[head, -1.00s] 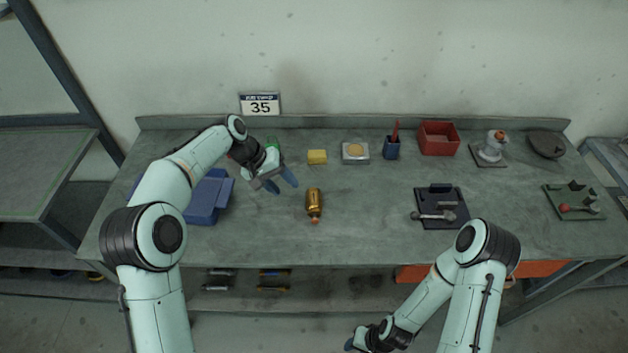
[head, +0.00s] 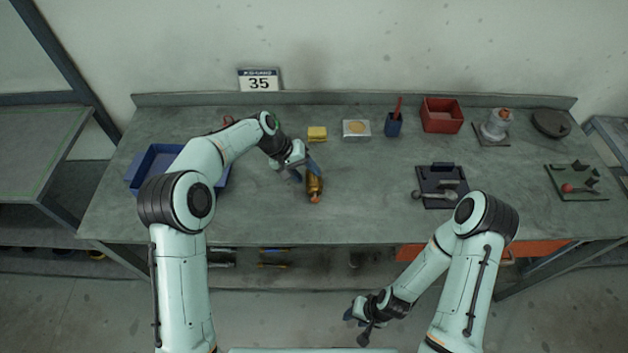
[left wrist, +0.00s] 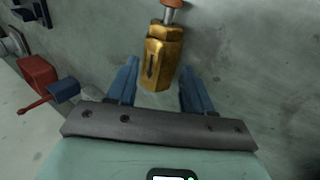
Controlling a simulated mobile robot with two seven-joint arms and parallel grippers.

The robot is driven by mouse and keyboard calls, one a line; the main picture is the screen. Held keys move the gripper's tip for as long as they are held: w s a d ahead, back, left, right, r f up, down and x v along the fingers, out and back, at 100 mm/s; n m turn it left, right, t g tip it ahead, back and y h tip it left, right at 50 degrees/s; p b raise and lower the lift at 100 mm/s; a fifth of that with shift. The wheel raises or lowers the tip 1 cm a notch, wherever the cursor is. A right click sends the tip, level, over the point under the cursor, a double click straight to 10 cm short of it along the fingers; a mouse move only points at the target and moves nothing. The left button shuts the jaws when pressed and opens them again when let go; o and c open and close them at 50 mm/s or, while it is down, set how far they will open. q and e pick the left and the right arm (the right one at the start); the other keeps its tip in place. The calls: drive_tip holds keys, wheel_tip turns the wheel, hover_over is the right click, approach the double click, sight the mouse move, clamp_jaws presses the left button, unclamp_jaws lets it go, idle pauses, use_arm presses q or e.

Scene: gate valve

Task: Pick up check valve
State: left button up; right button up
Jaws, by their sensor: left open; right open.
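The check valve is a brass, hexagonal body with an arrow mark and an orange-tipped stem. It lies on the grey-green workbench (head: 360,215), and I take this brass piece (head: 314,186) to be the valve. In the left wrist view the brass valve (left wrist: 163,55) sits ahead of and between the two blue fingers, its near end about at the fingertips. My left gripper (head: 305,172) is open at the valve's left side and partly hides it; its fingers (left wrist: 157,82) do not close on it. My right gripper (head: 358,318) is open, low in front of the bench.
A blue bin (head: 150,168) stands left, partly behind my left arm. A dark fixture (head: 440,184) lies right; bench between is clear.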

use_arm(q)
drive_tip(key=x, duration=0.2)
drive_tip(key=shift+w+d+f, duration=0.1)
drive_tip(key=shift+w+f, duration=0.1)
drive_tip(key=shift+f, duration=0.05)
drive_tip(key=shift+s, duration=0.1)
use_arm(e)
drive_tip(key=shift+w, duration=0.2)
use_arm(q)
drive_tip(key=c, duration=0.8)
drive_tip(key=shift+r, duration=0.1)
drive_tip(key=shift+r, duration=0.15)
wheel_tip(320, 180, up, 20)
drive_tip(key=b, duration=0.1)
hover_over(310, 176)
drive_tip(key=shift+f, duration=2.75)
use_arm(e)
drive_tip(key=shift+s+f, duration=0.75)
drive_tip(key=shift+s, duration=0.25)
use_arm(q)
drive_tip(key=shift+f+b, duration=0.65)
drive_tip(key=shift+f, duration=1.9)
use_arm(e)
drive_tip(key=shift+s+f+g, duration=0.3)
drive_tip(key=shift+s+f, duration=0.5)
